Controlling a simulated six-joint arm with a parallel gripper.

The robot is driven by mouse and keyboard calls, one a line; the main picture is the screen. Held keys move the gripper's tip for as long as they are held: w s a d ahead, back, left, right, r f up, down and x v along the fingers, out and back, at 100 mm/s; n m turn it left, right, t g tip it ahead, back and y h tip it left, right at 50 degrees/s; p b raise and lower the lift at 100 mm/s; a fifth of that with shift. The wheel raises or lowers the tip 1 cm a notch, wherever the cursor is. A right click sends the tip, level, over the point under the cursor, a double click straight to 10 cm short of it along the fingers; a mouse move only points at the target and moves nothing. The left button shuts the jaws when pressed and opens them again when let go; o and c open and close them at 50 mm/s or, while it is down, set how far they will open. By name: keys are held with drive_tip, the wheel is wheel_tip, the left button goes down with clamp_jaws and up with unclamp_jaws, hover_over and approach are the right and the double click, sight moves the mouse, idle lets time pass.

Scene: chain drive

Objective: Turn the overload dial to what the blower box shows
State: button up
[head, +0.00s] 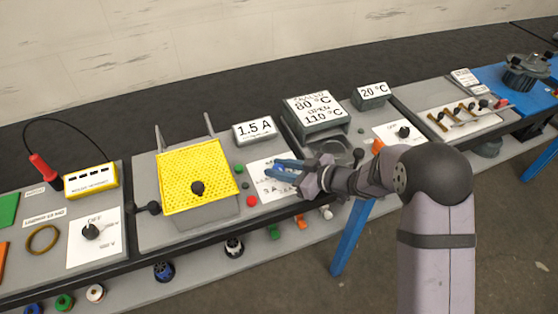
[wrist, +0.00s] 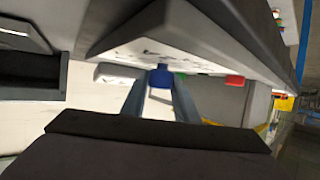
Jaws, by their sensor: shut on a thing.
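The overload dial's white plate (head: 262,188) lies on the grey bench, right of the yellow mesh guard. A "3 A" mark shows at its lower edge; my gripper covers much of the rest. My gripper (head: 277,169) reaches in from the right over the plate. In the wrist view its two fingers (wrist: 160,94) are shut on the blue dial knob (wrist: 160,77). The direction the knob points cannot be read. A grey box (head: 254,130) behind the plate reads "1.5 A".
The yellow mesh guard (head: 196,172) with a black knob stands left of the plate. Green, dark and red buttons (head: 251,201) sit between them. A larger box (head: 315,112) reads "80 °C" and "110 °C"; a smaller one (head: 372,94) reads "20 °C". Another dial (head: 403,132) is at right.

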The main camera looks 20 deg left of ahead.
sight(279, 168)
drive_tip(key=shift+n+g+p, duration=0.95)
drive_tip(key=shift+n+g, duration=0.55)
drive_tip(key=shift+g, duration=0.3)
drive_tip(key=o, duration=1.1)
drive_tip(key=shift+c, duration=0.2)
drive_tip(key=shift+r, duration=0.1)
wheel_tip(279, 168, up, 10)
drive_tip(key=shift+f+b, duration=0.1)
drive_tip(key=shift+b, duration=0.7)
